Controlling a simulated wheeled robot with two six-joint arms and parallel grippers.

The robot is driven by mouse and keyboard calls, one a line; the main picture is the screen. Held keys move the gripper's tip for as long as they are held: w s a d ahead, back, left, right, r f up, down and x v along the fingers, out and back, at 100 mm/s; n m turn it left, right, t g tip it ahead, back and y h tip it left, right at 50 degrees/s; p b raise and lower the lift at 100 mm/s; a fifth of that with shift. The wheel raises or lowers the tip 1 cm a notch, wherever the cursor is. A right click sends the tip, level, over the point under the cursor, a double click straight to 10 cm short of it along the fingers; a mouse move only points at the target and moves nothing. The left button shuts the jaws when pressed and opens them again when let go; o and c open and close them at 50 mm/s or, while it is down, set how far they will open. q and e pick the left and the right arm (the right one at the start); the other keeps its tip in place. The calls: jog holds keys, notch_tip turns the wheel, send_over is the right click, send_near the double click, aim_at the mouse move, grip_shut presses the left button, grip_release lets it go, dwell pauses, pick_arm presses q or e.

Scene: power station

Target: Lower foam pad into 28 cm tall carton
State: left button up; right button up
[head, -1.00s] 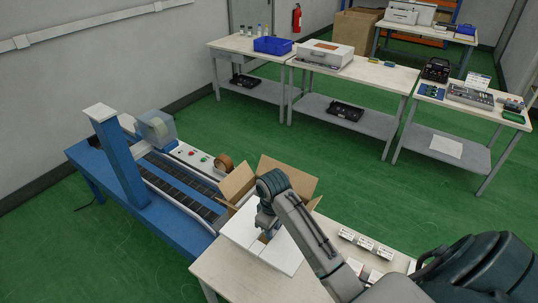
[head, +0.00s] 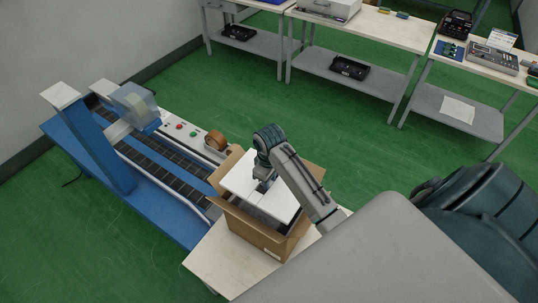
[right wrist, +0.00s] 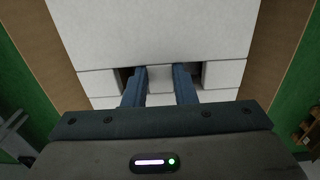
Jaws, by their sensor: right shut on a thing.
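The white foam pad (head: 282,204) is at the mouth of the open brown carton (head: 256,232), between its walls. How deep it sits is hard to tell. My right gripper (head: 264,183) reaches down from above onto the middle of the pad. In the right wrist view, its two blue fingers (right wrist: 160,88) are shut on the narrow bridge between two slots of the pad (right wrist: 150,30). Brown carton cardboard (right wrist: 85,35) shows on both sides of the pad. The carton's inside below the pad is hidden. My left gripper is out of view.
The carton stands on a pale table (head: 215,262). A blue conveyor (head: 150,205) with a tape roll (head: 216,140) beside its belt is to the left. Worktables (head: 345,50) stand farther back across open green floor (head: 340,130).

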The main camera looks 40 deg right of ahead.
notch_tip(320, 180, down, 11)
jog(key=shift+d+r+b, duration=0.1)
jog(key=shift+b, duration=0.35)
jog(key=shift+w+f, duration=0.1)
jog(key=shift+f, duration=0.55)
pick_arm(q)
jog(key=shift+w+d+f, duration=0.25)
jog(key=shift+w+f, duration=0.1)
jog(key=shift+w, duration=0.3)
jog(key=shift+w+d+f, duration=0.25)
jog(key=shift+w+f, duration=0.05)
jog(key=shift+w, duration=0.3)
pick_arm(e)
jog(key=shift+f, duration=0.25)
jog(key=o, duration=1)
jog(key=shift+o, duration=0.2)
jog(key=shift+r+p, duration=0.55)
jog(key=shift+r, duration=1)
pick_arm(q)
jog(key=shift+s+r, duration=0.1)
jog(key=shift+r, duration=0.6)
pick_arm(e)
jog(key=shift+r, duration=4.5)
